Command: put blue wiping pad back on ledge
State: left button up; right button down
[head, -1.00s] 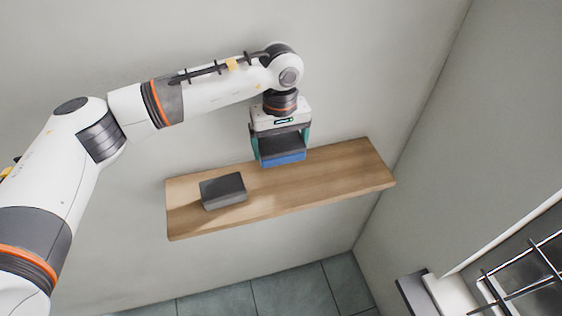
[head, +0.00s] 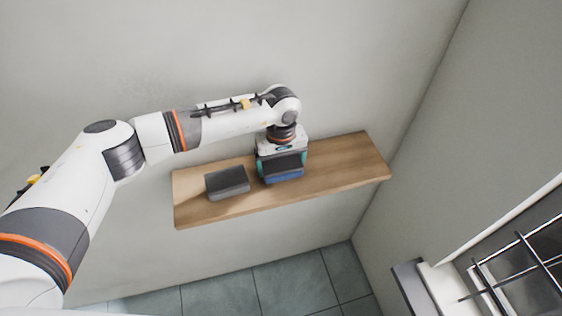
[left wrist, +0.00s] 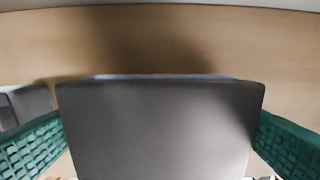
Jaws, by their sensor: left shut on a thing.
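The blue wiping pad (head: 285,178) has a dark grey top and a blue lower part. My left gripper (head: 282,170) is shut on it, pointing down over the wooden ledge (head: 345,165) on the wall. In the left wrist view the pad's grey top (left wrist: 160,130) fills the middle, with a thin blue strip at its far edge and a green finger on each side. The pad is at or just above the ledge surface; I cannot tell whether it touches. My right gripper is in neither view.
A dark grey block (head: 228,183) sits on the ledge left of the pad, with a small gap. It also shows at the left of the left wrist view (left wrist: 30,103). The ledge's right part is bare. A metal rack (head: 520,265) is at the lower right.

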aim_at(281, 161)
pick_arm(q)
jog(key=o, duration=0.7)
jog(key=shift+r+p, duration=0.25)
jog(key=shift+p, duration=0.2)
notch_tip(281, 161, up, 12)
jog(key=b, duration=0.5)
jog(key=shift+f+b, duration=0.15)
jog(key=shift+b, duration=0.15)
